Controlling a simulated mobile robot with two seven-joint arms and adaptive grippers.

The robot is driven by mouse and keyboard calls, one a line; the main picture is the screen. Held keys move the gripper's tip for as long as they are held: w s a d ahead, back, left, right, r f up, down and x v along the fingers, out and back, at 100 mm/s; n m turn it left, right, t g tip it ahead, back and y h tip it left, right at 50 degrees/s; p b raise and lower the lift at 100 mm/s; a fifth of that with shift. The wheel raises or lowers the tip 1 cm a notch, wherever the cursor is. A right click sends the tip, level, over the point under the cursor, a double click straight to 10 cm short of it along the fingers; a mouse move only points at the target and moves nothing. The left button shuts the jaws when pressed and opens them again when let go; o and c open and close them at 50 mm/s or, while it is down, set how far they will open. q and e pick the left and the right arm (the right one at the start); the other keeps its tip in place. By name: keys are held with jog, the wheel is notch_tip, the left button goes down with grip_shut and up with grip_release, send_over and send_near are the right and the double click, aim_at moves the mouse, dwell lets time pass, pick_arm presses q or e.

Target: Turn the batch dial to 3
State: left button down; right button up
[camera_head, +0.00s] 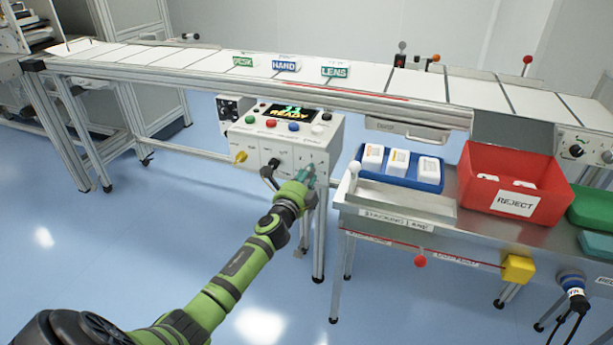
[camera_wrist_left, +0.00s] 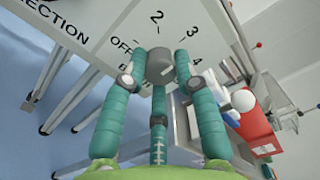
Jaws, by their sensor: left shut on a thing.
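The batch dial (camera_wrist_left: 160,64) is a grey knob on a white panel face, seen in the left wrist view. Printed marks around it include OFF, 2, 3, 4 and 6. Which mark it points to I cannot tell. My left gripper (camera_wrist_left: 158,72) is shut on the dial, its teal fingers around it. In the head view my left gripper (camera_head: 309,174) is at the right part of the front of the white control box (camera_head: 262,146), hiding the dial there. My right gripper is not in view.
The box has a display (camera_head: 288,112) reading READY, several coloured buttons, a yellow knob (camera_head: 240,157) and a black knob (camera_head: 274,162). A conveyor (camera_head: 190,75) runs behind. Right of the box stands a metal table (camera_head: 400,235) with a blue tray (camera_head: 397,178) and a red REJECT bin (camera_head: 485,205).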

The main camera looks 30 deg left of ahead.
pick_arm(q)
jog(key=shift+a, duration=0.15)
jog(key=c, duration=0.9)
grip_release()
jog(key=shift+c, duration=0.2)
jog(key=v, duration=1.2)
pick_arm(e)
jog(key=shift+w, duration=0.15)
